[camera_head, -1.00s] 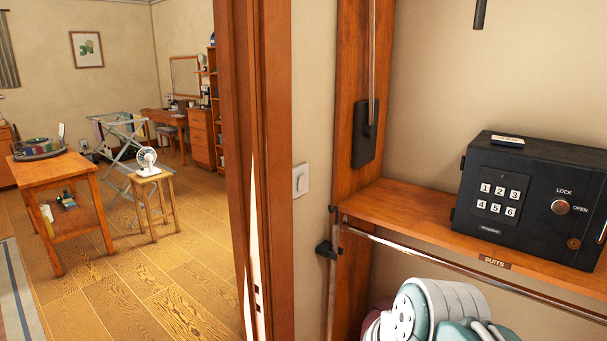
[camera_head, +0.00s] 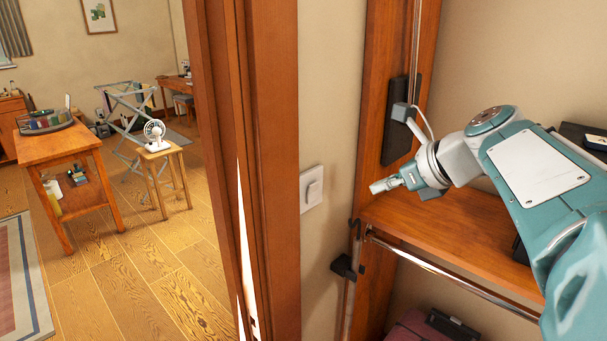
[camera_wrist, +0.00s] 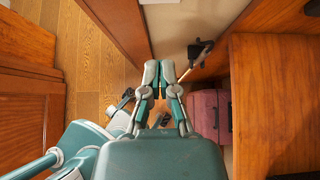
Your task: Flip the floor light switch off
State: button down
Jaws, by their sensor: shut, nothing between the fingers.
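A white light switch (camera_head: 311,188) with a raised rocker is on the beige wall strip, between the wooden door frame and the closet shelving. My gripper (camera_head: 379,187) is to the right of the switch in the head view, apart from it and at about the same height in the picture. Its slim fingers point left toward the wall strip. In the wrist view my gripper (camera_wrist: 159,74) has its fingertips together with nothing between them. I cannot make out the switch clearly in the wrist view.
The wooden door frame (camera_head: 270,150) stands left of the switch. A wooden shelf (camera_head: 450,235) with a metal rail and a dark hook (camera_head: 346,267) is at the right. A dark red case (camera_wrist: 208,112) is low in the closet. A small fan (camera_head: 155,131) stands on a stool beyond the doorway.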

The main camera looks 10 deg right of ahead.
send_near(314, 189)
jog(key=x, duration=0.7)
jog(key=shift+s+f, duration=0.25)
jog(key=shift+f, duration=0.25)
jog(key=shift+w, duration=0.2)
jog(key=shift+w+a+r, duration=0.15)
jog(key=shift+w+a, duration=0.1)
jog(key=shift+w, duration=0.05)
jog(key=shift+r, duration=0.15)
